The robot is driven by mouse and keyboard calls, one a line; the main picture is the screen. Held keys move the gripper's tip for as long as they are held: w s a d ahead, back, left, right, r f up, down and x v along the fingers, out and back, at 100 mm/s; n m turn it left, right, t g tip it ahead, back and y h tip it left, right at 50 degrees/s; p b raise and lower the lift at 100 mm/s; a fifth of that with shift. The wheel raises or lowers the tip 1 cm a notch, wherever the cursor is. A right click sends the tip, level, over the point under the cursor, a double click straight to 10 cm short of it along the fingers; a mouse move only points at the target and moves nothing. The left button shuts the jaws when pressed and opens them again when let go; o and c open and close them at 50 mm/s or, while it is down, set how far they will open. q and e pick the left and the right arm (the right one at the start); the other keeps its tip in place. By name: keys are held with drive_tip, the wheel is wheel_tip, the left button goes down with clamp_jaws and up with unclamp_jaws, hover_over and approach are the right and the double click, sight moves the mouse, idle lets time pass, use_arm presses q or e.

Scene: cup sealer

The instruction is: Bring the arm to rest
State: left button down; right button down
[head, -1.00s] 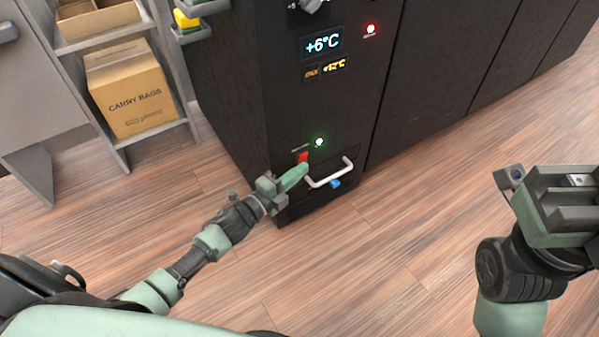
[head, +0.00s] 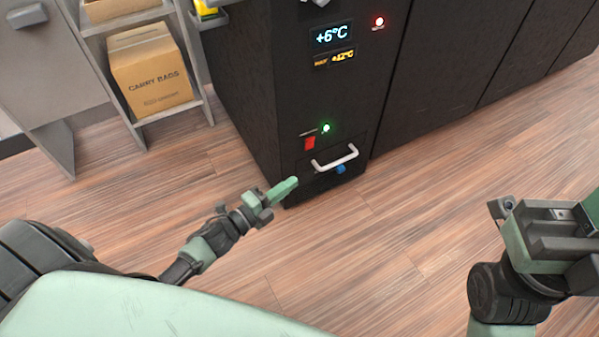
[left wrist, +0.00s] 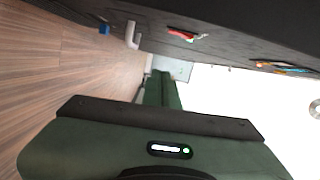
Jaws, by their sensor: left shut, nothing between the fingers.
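My left gripper (head: 284,188) is shut and empty. In the head view it is in front of the lower left corner of the black cabinet (head: 240,90), apart from the red switch (head: 310,143) and the white handle (head: 335,159). In the left wrist view, the red switch (left wrist: 183,34) and the white handle (left wrist: 131,35) show near the top, beyond the dark green gripper body. My right gripper (head: 555,228) is at the right edge of the head view, partly cut off; its fingertips are not clear.
A green lamp (head: 326,128) is lit above the handle, and a blue knob (head: 341,169) is below it. A grey shelf (head: 210,105) with a carry bags box (head: 150,75) stands at the left. The wood floor (head: 330,255) between my arms is clear.

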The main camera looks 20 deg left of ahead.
use_arm(q)
drive_tip(key=shift+s+a, duration=0.2)
drive_tip(key=shift+s, duration=0.25)
